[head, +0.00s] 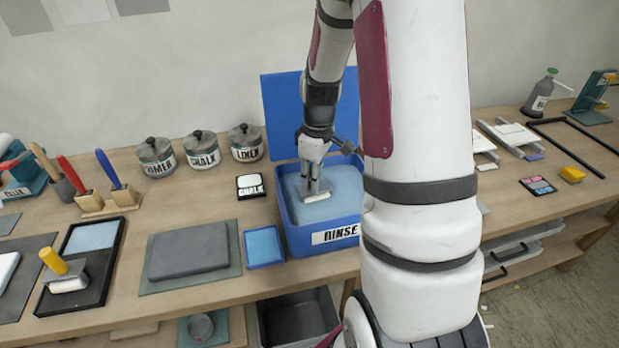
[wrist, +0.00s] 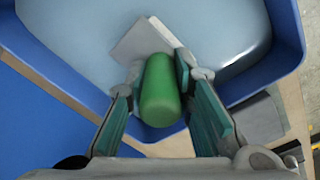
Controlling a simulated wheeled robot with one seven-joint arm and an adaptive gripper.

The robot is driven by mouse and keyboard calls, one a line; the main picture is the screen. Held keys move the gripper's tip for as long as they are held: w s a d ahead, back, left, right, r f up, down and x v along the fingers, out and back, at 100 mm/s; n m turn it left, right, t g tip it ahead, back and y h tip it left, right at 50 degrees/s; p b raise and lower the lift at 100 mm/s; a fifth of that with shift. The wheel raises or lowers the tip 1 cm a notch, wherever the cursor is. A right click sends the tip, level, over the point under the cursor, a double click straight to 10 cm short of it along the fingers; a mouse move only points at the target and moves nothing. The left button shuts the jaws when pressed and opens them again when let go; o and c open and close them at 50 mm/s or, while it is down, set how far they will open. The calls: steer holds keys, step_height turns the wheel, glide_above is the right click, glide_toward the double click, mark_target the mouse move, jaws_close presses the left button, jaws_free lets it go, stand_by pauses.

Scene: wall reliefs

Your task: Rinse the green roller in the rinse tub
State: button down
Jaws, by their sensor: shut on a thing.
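The blue rinse tub (head: 286,225) stands on the bench with a "RINSE" label on its front and pale blue water inside. Its lid (head: 282,110) stands upright behind it. My gripper (head: 315,188) reaches down into the tub and is shut on the green roller's handle. In the wrist view, the green handle (wrist: 161,92) sits between the fingertips (wrist: 163,85). The roller's whitish head (wrist: 146,42) is beyond it, at the water. In the head view, the pale head (head: 317,197) shows under my fingers. I cannot tell how deep it is in the water.
A blue pad (head: 264,246) lies close left of the tub, beside a grey slab (head: 188,250) on a mat. A yellow-handled roller (head: 66,275) rests in a black tray. Labelled jars (head: 202,150) stand behind. My arm hides the bench just right of the tub.

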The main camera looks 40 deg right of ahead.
steer(key=s+d+p, duration=0.2)
steer(key=s+d, duration=0.1)
steer(key=d, duration=0.3)
steer(key=shift+s+d, duration=0.15)
steer(key=shift+d, duration=0.25)
stand_by(0.3)
steer(key=shift+r+p, duration=1.2)
steer(key=shift+r, duration=1.3)
step_height(320, 180, up, 9)
steer(key=p, duration=0.3)
stand_by(0.3)
